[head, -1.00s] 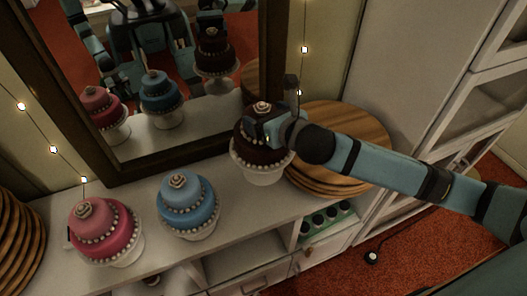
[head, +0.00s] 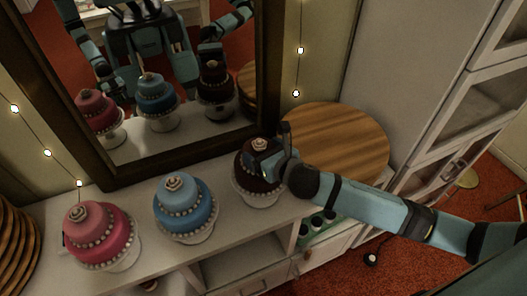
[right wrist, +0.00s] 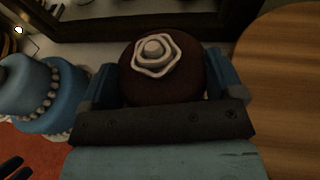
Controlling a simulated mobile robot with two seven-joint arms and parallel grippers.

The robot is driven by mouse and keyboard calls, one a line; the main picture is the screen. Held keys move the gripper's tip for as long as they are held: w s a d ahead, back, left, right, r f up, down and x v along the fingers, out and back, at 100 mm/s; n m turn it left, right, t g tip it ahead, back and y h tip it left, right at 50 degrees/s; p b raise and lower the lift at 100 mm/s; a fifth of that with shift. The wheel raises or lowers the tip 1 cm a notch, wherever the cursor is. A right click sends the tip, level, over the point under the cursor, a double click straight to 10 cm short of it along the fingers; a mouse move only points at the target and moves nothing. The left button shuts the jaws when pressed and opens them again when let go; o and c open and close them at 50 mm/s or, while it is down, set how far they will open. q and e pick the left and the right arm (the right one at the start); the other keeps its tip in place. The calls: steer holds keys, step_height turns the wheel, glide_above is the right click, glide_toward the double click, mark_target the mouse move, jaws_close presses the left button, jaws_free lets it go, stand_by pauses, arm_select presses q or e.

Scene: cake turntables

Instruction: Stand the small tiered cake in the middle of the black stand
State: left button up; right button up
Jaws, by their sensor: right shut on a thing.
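A dark brown tiered cake (head: 246,178), with a white rosette on top and a white beaded rim, is on a white footed stand (head: 264,199) on the right part of the white counter. My right gripper (head: 266,160) is shut on its upper tier. In the right wrist view, the blue fingers sit on both sides of the brown top (right wrist: 160,90). I cannot tell whether the white stand touches the counter. I make out no black stand.
A blue tiered cake (head: 180,205) and a pink one (head: 92,226) are on white stands to the left. A round wooden board (head: 345,140) is close on the right. A mirror (head: 160,80) stands behind. Brown discs (head: 15,240) are at the far left.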

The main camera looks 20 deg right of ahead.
steer(key=o, duration=1.7)
steer(key=shift+f, duration=0.1)
